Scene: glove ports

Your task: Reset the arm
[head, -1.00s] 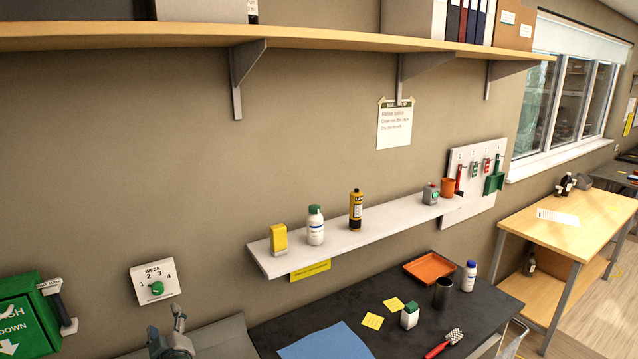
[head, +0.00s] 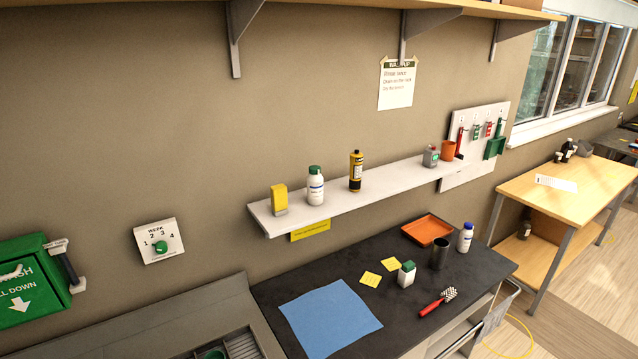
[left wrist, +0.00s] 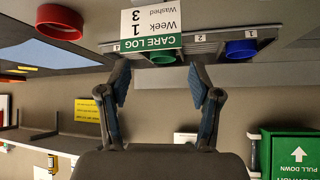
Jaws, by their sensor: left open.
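My left gripper (left wrist: 160,85) shows in the left wrist view with its two fingers spread apart and nothing between them. A white and green care log card (left wrist: 150,25) is beyond the fingertips, and its text reads upside down. Beside it is a grey holder with numbered slots (left wrist: 200,45), with a green round item (left wrist: 162,57) and a blue one (left wrist: 241,49) in it. Neither gripper is in the head view. My right gripper is not in view.
A green pull-down box (head: 30,285) and a week dial (head: 160,248) are on the wall. A white shelf (head: 340,203) holds several bottles. The dark bench (head: 410,325) carries a blue mat (head: 330,318), an orange tray (head: 427,230), a cup, bottles and a red-handled brush (head: 437,302).

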